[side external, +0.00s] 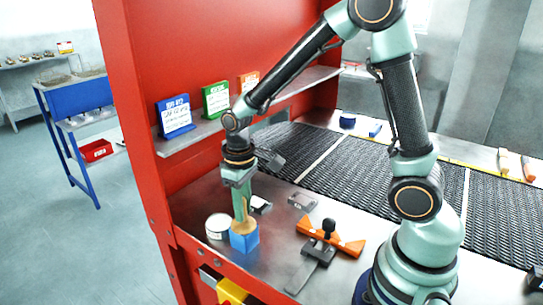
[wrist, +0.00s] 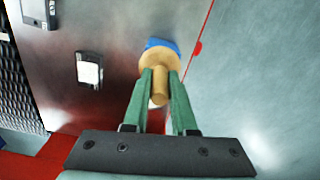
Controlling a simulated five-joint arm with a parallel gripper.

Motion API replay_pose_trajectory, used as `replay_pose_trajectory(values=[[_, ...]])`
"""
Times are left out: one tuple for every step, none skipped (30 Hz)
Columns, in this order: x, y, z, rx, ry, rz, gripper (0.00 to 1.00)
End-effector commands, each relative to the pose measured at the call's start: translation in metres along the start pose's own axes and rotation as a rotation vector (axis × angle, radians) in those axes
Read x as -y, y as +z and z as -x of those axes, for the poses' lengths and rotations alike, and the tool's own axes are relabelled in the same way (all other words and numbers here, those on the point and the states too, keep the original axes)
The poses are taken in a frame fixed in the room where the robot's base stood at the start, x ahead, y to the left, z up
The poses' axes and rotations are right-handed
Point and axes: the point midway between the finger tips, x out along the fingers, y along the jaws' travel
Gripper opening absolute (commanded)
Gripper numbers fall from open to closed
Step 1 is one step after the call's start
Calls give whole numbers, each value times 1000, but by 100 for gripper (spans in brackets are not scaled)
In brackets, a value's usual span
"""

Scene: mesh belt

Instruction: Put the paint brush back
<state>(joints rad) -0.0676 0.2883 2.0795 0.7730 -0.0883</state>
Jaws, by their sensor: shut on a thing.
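My gripper (side external: 241,207) points down over the front left of the metal table. Its two green fingers are shut on the handle of a wooden piece (side external: 243,226), which I take as the paint brush. In the wrist view the round wooden end (wrist: 159,62) and stubby handle show between my fingertips (wrist: 160,90). Directly beneath it is a blue block (side external: 244,241), which also shows in the wrist view (wrist: 164,43). The wood meets the block's top; whether the block is part of the brush or a separate holder I cannot tell.
A white round tin (side external: 218,227) stands just left of the blue block. A small black-and-white item (side external: 260,204) and a grey box (side external: 302,201) lie behind. An orange tool (side external: 331,238) lies right. A shelf (side external: 190,137) with cards is behind; a mesh belt (side external: 370,178) runs beyond.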

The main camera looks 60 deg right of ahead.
Motion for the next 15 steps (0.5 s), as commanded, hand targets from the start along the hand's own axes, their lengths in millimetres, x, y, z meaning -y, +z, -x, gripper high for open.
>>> replay_pose_trajectory(values=[[0,0,-2,1,0,0,0],[0,0,-2,1,0,0,0],[0,0,-2,1,0,0,36],[0,0,-2,1,0,0,48],[0,0,-2,1,0,0,55],[0,0,-2,0,0,0,55],[0,0,-2,0,0,0,55],[0,0,-2,0,0,0,55],[0,0,-2,0,0,0,55],[0,0,-2,0,0,0,55],[0,0,-2,0,0,0,55],[0,0,-2,0,0,0,55],[0,0,-2,0,0,0,55],[0,0,-2,0,0,0,55],[0,0,0,-1,0,0,55]])
